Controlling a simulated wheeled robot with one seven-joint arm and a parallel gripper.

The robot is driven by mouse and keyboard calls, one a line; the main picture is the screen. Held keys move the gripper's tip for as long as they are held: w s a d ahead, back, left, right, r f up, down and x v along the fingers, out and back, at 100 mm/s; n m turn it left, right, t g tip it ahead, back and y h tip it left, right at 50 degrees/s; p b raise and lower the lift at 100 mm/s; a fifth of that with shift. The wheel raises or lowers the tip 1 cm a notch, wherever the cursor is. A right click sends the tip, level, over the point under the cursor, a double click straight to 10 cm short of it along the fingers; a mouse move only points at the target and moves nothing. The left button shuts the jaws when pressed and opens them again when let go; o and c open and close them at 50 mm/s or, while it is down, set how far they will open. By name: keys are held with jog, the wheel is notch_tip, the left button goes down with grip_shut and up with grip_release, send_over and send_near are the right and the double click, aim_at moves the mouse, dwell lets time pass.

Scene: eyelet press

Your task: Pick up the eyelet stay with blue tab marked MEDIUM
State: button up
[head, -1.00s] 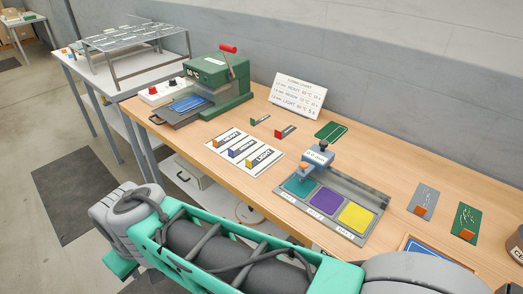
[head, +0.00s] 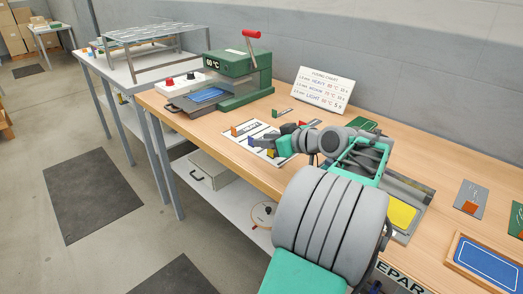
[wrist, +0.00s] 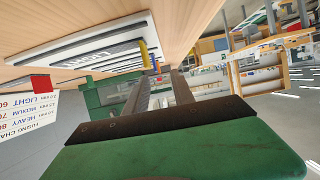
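The eyelet stay with the blue tab (head: 250,141) lies in the middle row of the white card (head: 228,138), the row marked MEDIUM. Its blue tab (wrist: 154,67) also shows small in the wrist view, just beyond the yellow tab (wrist: 144,54). The strip itself is mostly hidden in the head view. My gripper (head: 262,144) is low over the card's right side, close to the blue and yellow tabs. In the wrist view my gripper (wrist: 161,75) has its two dark fingers apart, with nothing held between them. I cannot tell whether they touch a tab.
The orange tab (head: 234,131) is on the card's far row. The green press (head: 236,72) stands behind left, and the chart (head: 323,90) stands behind. A red-tabbed piece (wrist: 41,84) lies near the card. The tray with a yellow pad (head: 402,213) is partly behind my arm.

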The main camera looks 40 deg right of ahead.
aim_at(252, 138)
jog(key=shift+w+d, duration=0.15)
jog(key=shift+d, duration=0.1)
jog(key=x, duration=0.7)
jog(key=shift+w+d+f, duration=0.1)
jog(key=shift+d, duration=0.05)
grip_shut()
